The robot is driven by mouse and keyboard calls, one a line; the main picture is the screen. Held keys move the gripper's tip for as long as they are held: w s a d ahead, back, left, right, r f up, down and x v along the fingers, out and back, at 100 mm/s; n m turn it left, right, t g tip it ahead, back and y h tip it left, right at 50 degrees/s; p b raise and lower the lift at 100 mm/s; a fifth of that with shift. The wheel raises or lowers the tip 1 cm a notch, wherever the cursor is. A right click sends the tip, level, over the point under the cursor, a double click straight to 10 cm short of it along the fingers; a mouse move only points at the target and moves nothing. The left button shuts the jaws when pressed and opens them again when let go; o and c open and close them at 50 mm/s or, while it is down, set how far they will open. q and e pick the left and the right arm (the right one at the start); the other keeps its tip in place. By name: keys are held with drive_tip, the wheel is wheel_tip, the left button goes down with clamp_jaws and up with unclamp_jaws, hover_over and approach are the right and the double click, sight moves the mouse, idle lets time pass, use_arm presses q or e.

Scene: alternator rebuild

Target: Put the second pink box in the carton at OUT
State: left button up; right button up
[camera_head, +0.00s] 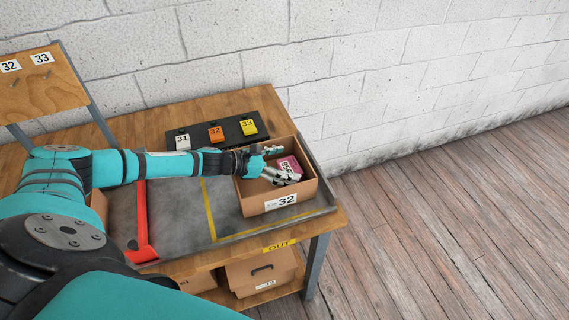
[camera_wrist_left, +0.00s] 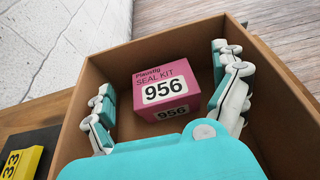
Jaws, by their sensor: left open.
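A pink box (camera_head: 290,165) marked 956 sits inside the open carton (camera_head: 278,203) labelled 32, at the right end of the table by the OUT label (camera_head: 279,246). In the left wrist view the pink box (camera_wrist_left: 165,88) reads "SEAL KIT" and lies within the walls of the carton (camera_wrist_left: 75,134). My left gripper (camera_head: 277,165) reaches over the carton from the left. Its fingers are open on either side of the pink box, with visible gaps between them and the box in the left wrist view. No other pink box shows. My right gripper is not in view.
A dark strip (camera_head: 170,141) behind the carton holds a white 31 tag, an orange 32 tag and a yellow 33 tag. A red bar (camera_head: 142,215) lies on the grey mat (camera_head: 172,210). A closed box (camera_head: 262,270) stands on the shelf below.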

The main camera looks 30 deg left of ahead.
use_arm(q)
drive_tip(key=shift+r, duration=0.1)
drive_tip(key=shift+r+p, duration=0.3)
drive_tip(key=shift+p, duration=0.1)
drive_tip(key=shift+r+p, duration=0.55)
drive_tip(key=shift+s+a+f+b, duration=0.3)
drive_tip(key=shift+s+a+b, duration=0.25)
drive_tip(key=shift+b, duration=0.15)
drive_tip(key=b+v, duration=0.3)
drive_tip(key=v, duration=0.7)
drive_tip(key=shift+r+b, duration=0.35)
drive_tip(key=shift+r, duration=0.1)
drive_tip(key=shift+s, duration=0.1)
